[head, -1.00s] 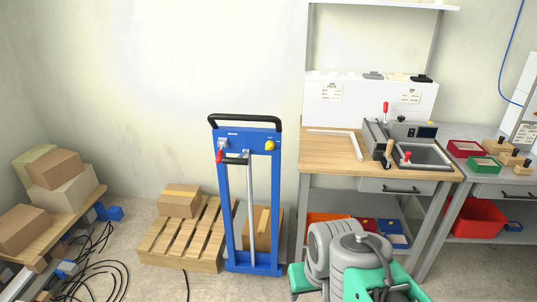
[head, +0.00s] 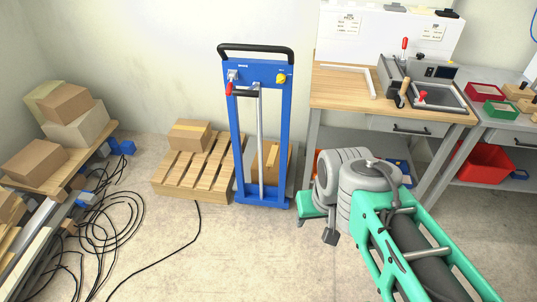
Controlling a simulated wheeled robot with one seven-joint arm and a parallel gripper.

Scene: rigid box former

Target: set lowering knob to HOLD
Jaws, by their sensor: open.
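A blue upright frame (head: 238,150) with a black top handle stands on the floor near the wall. A yellow knob (head: 281,78) sits at the right of its top panel and looks like the lowering knob. Its markings and setting are too small to read. A red-tipped lever (head: 229,89) is at the panel's left. My gripper (head: 316,230) is low at the centre right, pointing down, partly hidden behind my arm. Its two grey fingers are apart with nothing seen between them. It is below and to the right of the knob, well clear of the frame.
A wooden pallet (head: 180,185) with a cardboard box (head: 190,135) lies left of the frame. A workbench (head: 335,88) with a clamp device stands to the right. Black cables (head: 115,215) cross the floor at left. The floor in front of the frame is mostly open.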

